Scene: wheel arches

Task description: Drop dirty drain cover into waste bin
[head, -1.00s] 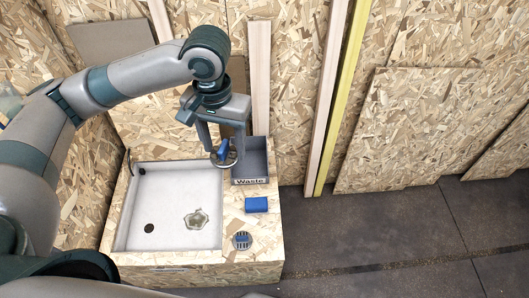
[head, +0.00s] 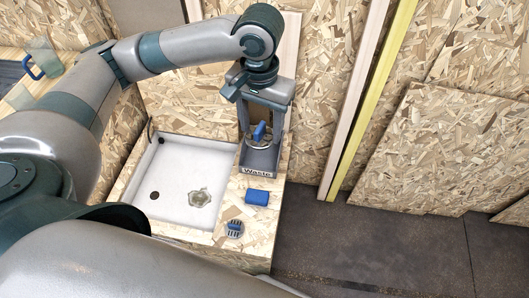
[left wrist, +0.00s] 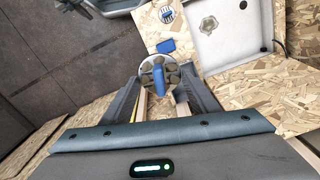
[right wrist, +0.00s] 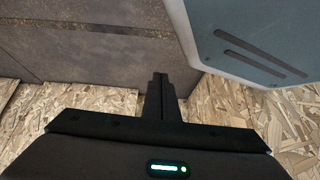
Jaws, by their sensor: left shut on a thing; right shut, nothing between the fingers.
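My left gripper (head: 260,132) is shut on the blue handle of a round, grey-brown dirty drain cover (head: 256,145). I cannot tell the exact height gap. A second drain cover (head: 234,230), also with a blue handle, lies on the wooden counter. My right gripper (right wrist: 160,88) is shut and empty in the right wrist view.
A blue-handled clear jug (head: 43,60) stands far left. The right floor is open.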

